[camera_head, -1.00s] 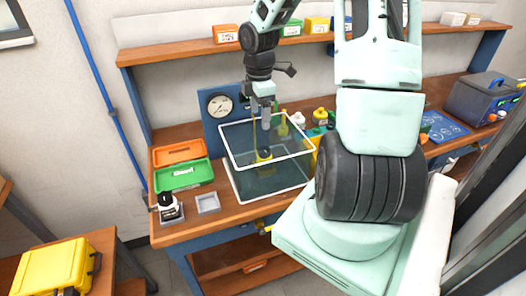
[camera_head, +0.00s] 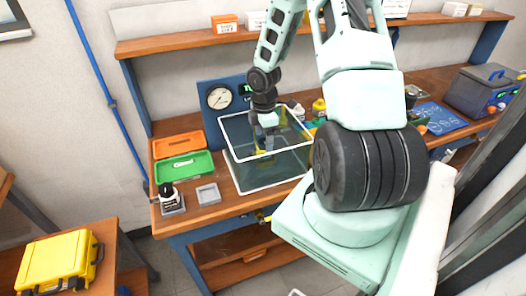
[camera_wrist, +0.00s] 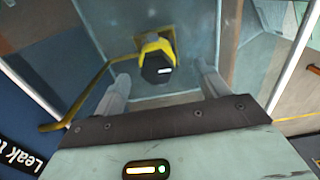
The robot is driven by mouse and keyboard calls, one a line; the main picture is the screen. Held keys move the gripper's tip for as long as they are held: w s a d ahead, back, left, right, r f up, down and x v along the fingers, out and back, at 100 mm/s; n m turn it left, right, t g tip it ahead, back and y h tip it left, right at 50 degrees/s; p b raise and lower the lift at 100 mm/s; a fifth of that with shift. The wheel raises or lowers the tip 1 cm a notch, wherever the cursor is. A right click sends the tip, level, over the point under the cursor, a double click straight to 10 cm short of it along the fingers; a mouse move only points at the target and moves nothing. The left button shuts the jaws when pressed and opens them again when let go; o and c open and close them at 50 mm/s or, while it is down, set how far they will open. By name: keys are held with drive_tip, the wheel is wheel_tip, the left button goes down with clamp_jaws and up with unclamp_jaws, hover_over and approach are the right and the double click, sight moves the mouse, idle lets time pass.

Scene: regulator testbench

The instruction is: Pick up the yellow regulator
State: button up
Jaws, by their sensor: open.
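The yellow regulator (camera_wrist: 157,58) has a dark cap with a small white mark. In the wrist view it stands inside a clear-walled tank, ahead of and between my two fingers. My gripper (camera_wrist: 160,85) is open, with the fingers apart on either side and nothing between the tips. In the head view my gripper (camera_head: 268,142) reaches down into the glass tank (camera_head: 247,187), which has white edges. The regulator is mostly hidden there behind my gripper; a bit of yellow shows beside the fingers.
A pressure gauge panel (camera_head: 213,112) stands behind the tank. Orange (camera_head: 178,146) and green (camera_head: 183,171) trays, a small grey tray (camera_head: 208,195) and a black-topped bottle (camera_head: 167,197) are to its left. Bottles stand at the tank's right. A yellow hose (camera_wrist: 85,95) runs from the regulator.

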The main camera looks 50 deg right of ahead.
sight(263, 141)
drive_tip(key=shift+w+f+p, duration=0.15)
drive_tip(key=shift+f+p, duration=0.1)
drive_tip(key=shift+f, duration=0.9)
drive_tip(key=shift+w+f+p, duration=0.1)
drive_tip(key=shift+f+p, duration=0.15)
drive_tip(key=shift+f, duration=0.9)
drive_tip(key=c, duration=1.4)
drive_tip(key=shift+r, duration=0.1)
drive_tip(key=shift+c, duration=0.2)
